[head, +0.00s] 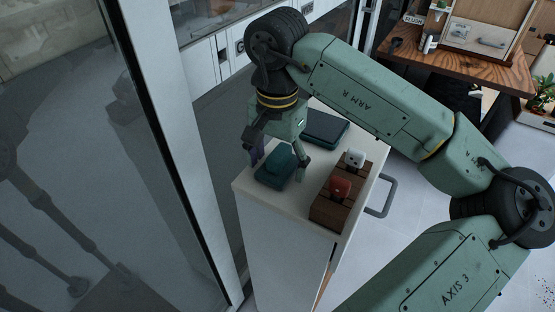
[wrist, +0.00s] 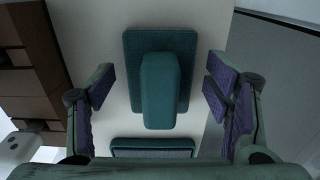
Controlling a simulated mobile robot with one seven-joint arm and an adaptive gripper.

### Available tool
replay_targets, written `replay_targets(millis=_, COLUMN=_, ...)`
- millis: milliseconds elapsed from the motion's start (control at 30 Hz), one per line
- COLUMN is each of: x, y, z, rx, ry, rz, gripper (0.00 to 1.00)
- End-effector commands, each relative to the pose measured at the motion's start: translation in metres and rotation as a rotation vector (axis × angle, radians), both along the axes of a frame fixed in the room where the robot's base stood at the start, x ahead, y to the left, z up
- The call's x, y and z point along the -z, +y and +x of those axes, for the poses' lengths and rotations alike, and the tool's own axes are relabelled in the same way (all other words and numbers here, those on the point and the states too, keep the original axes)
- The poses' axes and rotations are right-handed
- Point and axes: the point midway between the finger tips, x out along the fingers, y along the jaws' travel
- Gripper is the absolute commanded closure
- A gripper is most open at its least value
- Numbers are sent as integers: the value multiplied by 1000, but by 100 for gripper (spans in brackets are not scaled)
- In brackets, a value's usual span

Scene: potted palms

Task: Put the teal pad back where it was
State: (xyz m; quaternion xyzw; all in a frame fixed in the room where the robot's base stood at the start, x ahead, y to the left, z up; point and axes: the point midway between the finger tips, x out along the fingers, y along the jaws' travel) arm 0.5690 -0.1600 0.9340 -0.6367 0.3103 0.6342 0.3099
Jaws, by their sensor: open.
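The teal pad (head: 273,170) lies on the white cabinet top, near its left edge. In the wrist view it shows as a flat teal rectangle (wrist: 132,75) with a raised teal bar (wrist: 160,95) along its middle. My gripper (head: 279,164) is over it, pointing down. In the wrist view my gripper (wrist: 159,86) is open, one finger on each side of the pad with gaps on both sides. It holds nothing. A dark rectangular tray with a teal rim (head: 325,128) lies behind the pad; its edge shows low in the wrist view (wrist: 152,148).
A brown wooden holder (head: 330,213) with a red piece (head: 340,188) and a white piece (head: 355,159) stands right of the pad. A glass partition with a pale frame (head: 170,150) is close on the left. The white top (head: 290,205) is bare before the pad.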

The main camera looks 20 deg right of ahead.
Motion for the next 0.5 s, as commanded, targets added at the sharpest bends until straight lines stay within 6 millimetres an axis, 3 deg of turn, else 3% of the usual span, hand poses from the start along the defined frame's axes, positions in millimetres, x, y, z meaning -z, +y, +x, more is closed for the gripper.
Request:
replay_targets(millis=367, x=-6, y=0, z=0, rx=0, ry=0, rz=0, gripper=27)
replay_targets(millis=500, x=-26, y=0, z=1, rx=0, ry=-3, rz=-2, gripper=27)
